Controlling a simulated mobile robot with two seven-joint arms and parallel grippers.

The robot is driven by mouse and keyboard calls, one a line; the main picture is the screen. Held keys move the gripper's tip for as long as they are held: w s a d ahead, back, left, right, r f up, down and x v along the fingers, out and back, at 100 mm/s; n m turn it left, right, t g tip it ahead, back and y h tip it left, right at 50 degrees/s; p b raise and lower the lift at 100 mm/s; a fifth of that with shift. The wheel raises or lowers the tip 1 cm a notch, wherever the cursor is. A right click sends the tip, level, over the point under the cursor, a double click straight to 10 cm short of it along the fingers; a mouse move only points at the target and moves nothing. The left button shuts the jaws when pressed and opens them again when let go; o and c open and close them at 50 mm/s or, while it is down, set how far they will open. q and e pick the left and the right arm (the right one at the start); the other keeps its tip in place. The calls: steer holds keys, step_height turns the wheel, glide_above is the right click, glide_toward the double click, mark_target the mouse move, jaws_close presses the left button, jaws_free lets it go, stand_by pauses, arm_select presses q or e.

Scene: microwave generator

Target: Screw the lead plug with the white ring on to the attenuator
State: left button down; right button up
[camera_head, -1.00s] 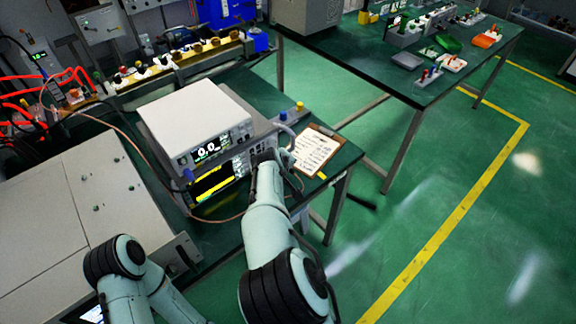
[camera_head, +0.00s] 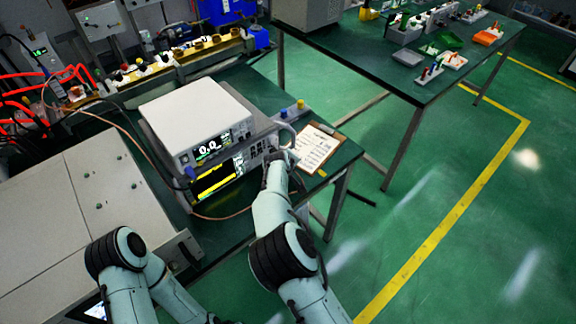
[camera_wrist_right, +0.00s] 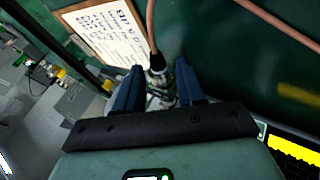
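Whether the fingers press on the connector is unclear. A white ring and the attenuator cannot be made out separately. In the head view my right gripper (camera_head: 278,158) is at the right front corner of the stacked bench instruments (camera_head: 210,150), near a clipboard (camera_head: 315,146), its fingers too small to read. My left gripper is out of view; only arm links show at bottom left.
A copper lead (camera_head: 225,217) loops in front of the instruments on the green bench. A large beige panel (camera_head: 80,210) lies left. Small blue and yellow parts (camera_head: 292,109) stand behind the clipboard. Open floor (camera_head: 430,210) lies right.

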jaws_close()
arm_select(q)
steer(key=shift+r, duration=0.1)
arm_select(e)
steer(key=shift+w+d+r+g+y+p, duration=0.2)
steer(key=shift+r+g+y+p, duration=0.1)
steer(key=shift+g+y+p, duration=0.25)
steer(key=shift+w+d+r+m+g+y+p, duration=0.2)
steer(key=shift+m+g+y+p, duration=0.35)
steer(key=shift+p, duration=0.55)
steer(key=shift+a+f+y, duration=0.1)
steer(key=shift+f+y, duration=0.1)
steer(key=shift+y, duration=0.1)
steer(key=shift+f, duration=0.2)
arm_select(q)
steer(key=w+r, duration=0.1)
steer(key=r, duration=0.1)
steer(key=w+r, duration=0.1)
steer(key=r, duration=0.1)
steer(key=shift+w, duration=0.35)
arm_select(e)
steer(key=shift+s, duration=0.2)
steer(key=shift+r, duration=0.1)
